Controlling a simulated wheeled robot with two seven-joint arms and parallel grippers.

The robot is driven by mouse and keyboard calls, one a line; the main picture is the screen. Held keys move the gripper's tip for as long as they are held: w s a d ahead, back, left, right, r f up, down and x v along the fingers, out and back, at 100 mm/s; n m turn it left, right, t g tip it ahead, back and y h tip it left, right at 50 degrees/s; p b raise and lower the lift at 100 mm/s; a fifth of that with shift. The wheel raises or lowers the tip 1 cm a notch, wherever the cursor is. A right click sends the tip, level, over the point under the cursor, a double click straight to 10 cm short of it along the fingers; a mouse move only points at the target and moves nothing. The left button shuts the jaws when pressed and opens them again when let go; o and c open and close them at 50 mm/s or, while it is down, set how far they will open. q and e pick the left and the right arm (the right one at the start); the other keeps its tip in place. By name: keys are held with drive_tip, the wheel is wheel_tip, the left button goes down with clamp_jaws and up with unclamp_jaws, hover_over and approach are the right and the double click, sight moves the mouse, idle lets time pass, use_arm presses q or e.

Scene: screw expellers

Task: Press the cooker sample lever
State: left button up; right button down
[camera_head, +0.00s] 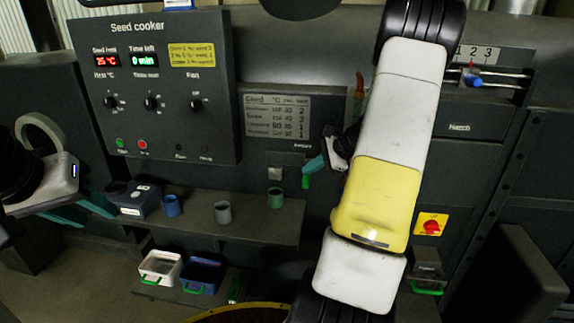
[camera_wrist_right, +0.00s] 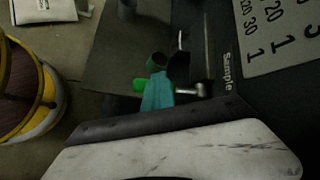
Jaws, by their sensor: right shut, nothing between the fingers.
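The cooker's sample lever (camera_head: 306,181) shows as a small green grip below the instruction plate in the head view. In the right wrist view the green grip (camera_wrist_right: 125,87) and its metal rod (camera_wrist_right: 192,90) lie by the "Sample" label, partly behind my fingers. My right gripper (camera_head: 315,164) is shut and empty, with its teal fingertips just above the grip; the fingertips (camera_wrist_right: 157,93) overlap the lever in the wrist view. I cannot tell whether they touch it. My left gripper (camera_head: 82,210) is open and empty at the far left, beside the shelf.
The seed cooker panel (camera_head: 155,92) stands at upper left. The shelf (camera_head: 250,224) bears a dark blue box (camera_head: 139,200), a blue cup (camera_head: 172,205), a grey cup (camera_head: 223,212) and a green cup (camera_head: 275,198). White (camera_head: 161,266) and blue (camera_head: 203,275) bins sit below.

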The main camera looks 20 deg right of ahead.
sight(309, 178)
idle(0.7)
drive_tip(key=shift+r, duration=1.95)
drive_tip(key=shift+r, duration=0.1)
wheel_tip(309, 178, up, 5)
drive_tip(key=shift+f, duration=0.1)
drive_tip(key=s+a+r+n+g+h, duration=0.1)
drive_tip(key=s+a+r+n, duration=0.4)
drive_tip(key=s+a, duration=0.4)
drive_tip(key=s+a+r+n+g+h, duration=0.1)
drive_tip(key=s+a+r+n, duration=0.4)
drive_tip(key=a+n, duration=0.4)
drive_tip(key=s+a+f+n+t+h, duration=0.1)
drive_tip(key=s+a+n, duration=0.3)
drive_tip(key=s, duration=0.7)
drive_tip(key=shift+a+f+n+h, duration=0.25)
drive_tip(key=shift+n+h, duration=0.15)
drive_tip(key=shift+n, duration=0.4)
